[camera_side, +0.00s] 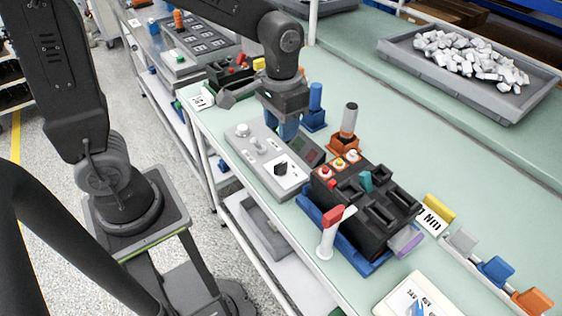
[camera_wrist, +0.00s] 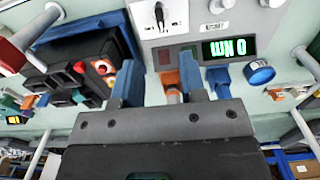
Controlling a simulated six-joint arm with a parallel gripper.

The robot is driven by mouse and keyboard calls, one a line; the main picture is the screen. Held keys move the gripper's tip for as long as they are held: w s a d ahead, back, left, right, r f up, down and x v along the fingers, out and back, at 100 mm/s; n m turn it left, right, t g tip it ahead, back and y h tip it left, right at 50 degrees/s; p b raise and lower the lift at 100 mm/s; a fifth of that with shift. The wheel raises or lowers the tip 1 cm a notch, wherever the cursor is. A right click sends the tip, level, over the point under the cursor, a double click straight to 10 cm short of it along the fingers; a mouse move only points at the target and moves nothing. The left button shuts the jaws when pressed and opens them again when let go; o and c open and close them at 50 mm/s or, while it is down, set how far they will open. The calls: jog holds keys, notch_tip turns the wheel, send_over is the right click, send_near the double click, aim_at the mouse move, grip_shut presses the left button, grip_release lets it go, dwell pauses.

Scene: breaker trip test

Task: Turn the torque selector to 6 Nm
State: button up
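The torque selector (camera_side: 281,168) is a black knob on a white dial plate, set on a grey control box (camera_side: 255,152). In the wrist view the knob (camera_wrist: 158,14) is at the top edge, its dial plate partly cut off. My gripper (camera_side: 287,133) has blue fingers pointing down over the back edge of the box, apart from the knob. In the wrist view my gripper (camera_wrist: 160,72) has its fingers spread, with no object visibly held between them.
A black breaker block (camera_side: 365,205) in a blue tray stands right of the box, with a red-topped white post (camera_side: 328,232) in front. A driver in an orange stand (camera_side: 347,125) and a blue holder (camera_side: 314,112) stand behind. A grey tray of white parts (camera_side: 470,62) lies farther back.

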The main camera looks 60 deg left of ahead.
aim_at(281, 164)
notch_tip(281, 164, down, 11)
jog(key=shift+f, duration=0.15)
dwell(0.4)
grip_shut()
